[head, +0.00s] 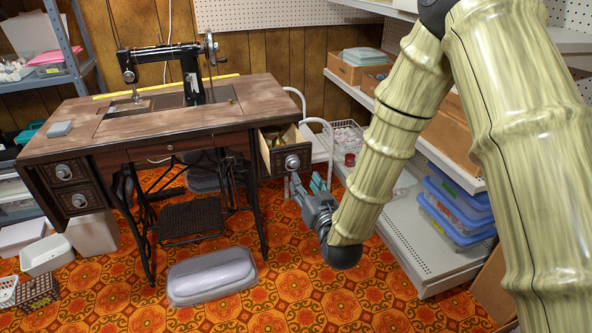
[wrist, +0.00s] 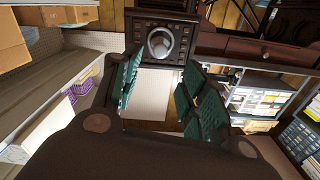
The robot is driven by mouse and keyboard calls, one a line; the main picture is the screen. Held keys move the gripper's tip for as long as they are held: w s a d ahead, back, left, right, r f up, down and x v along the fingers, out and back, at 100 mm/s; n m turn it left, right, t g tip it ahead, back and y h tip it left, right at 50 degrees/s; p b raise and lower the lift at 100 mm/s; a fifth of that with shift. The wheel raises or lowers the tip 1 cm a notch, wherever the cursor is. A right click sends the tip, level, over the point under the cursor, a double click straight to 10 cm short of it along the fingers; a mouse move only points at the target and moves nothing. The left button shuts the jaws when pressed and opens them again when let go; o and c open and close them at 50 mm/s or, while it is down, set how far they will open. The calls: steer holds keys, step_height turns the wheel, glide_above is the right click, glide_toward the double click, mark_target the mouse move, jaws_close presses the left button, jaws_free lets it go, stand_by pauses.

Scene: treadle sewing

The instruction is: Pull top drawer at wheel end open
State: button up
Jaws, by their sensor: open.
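The sewing table (head: 130,122) carries a black treadle machine with its handwheel at the right end. The top drawer at that end (head: 278,150) stands pulled out toward the front, and its open top shows some contents. Its dark front has a round silver knob (head: 292,162), which also shows in the wrist view (wrist: 160,42). My gripper (head: 308,182) is just below and in front of the knob, with its teal fingers apart and empty. In the wrist view the open fingers (wrist: 160,88) point toward the drawer front, and the knob lies beyond the fingertips. Contact with the knob is not visible.
A shelf unit (head: 420,235) with blue bins stands close on the right. A white wire cart (head: 318,140) is behind the drawer. A grey padded case (head: 211,277) lies on the patterned floor in front of the table. Floor between case and shelf is clear.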

mark_target(295, 165)
steer(key=b+x, duration=0.1)
steer(key=x, duration=0.8)
steer(key=shift+f+b, duration=0.1)
steer(key=shift+b, duration=0.25)
jaws_close()
